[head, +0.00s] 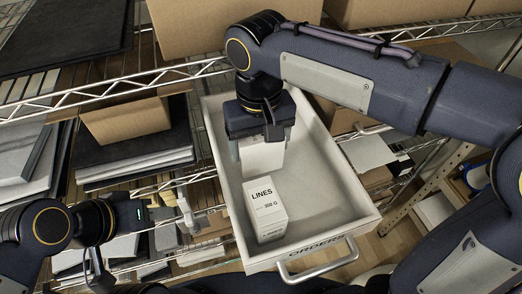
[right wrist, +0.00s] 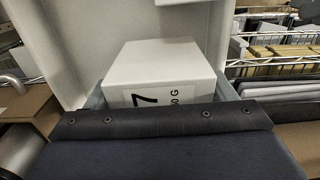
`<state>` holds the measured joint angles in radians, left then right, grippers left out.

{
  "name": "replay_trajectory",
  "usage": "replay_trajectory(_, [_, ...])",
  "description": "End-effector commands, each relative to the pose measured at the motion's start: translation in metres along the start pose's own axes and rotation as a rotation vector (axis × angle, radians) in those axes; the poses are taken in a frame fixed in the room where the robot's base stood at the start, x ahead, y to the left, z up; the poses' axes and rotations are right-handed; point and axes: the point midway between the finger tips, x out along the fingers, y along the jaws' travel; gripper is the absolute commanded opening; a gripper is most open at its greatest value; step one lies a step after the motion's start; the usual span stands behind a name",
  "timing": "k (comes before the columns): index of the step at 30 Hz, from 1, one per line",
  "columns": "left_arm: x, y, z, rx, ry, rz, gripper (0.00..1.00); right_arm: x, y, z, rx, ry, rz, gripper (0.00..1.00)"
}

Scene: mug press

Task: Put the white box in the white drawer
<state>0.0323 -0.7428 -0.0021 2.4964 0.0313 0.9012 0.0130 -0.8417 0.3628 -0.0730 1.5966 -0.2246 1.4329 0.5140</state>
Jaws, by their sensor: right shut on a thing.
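The white drawer (head: 357,217) is pulled out, with its handle at the front. My right gripper (head: 262,150) points down into the drawer's back part and is shut on a white box (head: 262,157). In the right wrist view this box (right wrist: 165,62) sits between the fingers, with part of a black-print label showing. I cannot tell whether it touches the drawer floor. A second white box (head: 265,210), labelled LINES 300 G, stands in the front part of the drawer, just in front of the held one. My left gripper (head: 160,213) is left of the drawer; its fingers are unclear.
Wire shelving surrounds the drawer. A cardboard box (head: 127,121) sits on a dark stack at the left, and a larger cardboard box (head: 195,25) stands behind. The drawer's right half has bare floor.

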Motion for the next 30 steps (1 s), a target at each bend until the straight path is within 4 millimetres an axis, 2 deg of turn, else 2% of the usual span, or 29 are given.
replay_trajectory(1, [-0.001,0.000,0.000,0.000,0.000,0.000,0.36,0.006,0.005,-0.002,0.004,-0.003,0.002,0.39])
replay_trajectory(6, [0.000,0.000,0.000,0.000,0.000,0.000,0.36,0.030,0.003,-0.002,0.001,-0.002,0.001,0.39])
replay_trajectory(19, [0.002,-0.001,0.001,0.000,0.000,0.000,0.36,0.038,0.003,-0.002,0.001,0.000,0.000,0.39])
replay_trajectory(20, [0.002,-0.001,0.001,0.000,0.000,0.000,0.36,0.038,0.003,-0.002,0.001,-0.001,0.001,0.80])
replay_trajectory(24, [0.002,-0.001,0.001,0.000,0.000,0.000,0.36,0.037,0.003,-0.002,0.001,-0.001,0.001,0.98])
replay_trajectory(30, [0.002,-0.001,0.001,0.000,0.000,0.000,0.36,0.037,0.003,-0.002,0.001,-0.001,0.001,0.99])
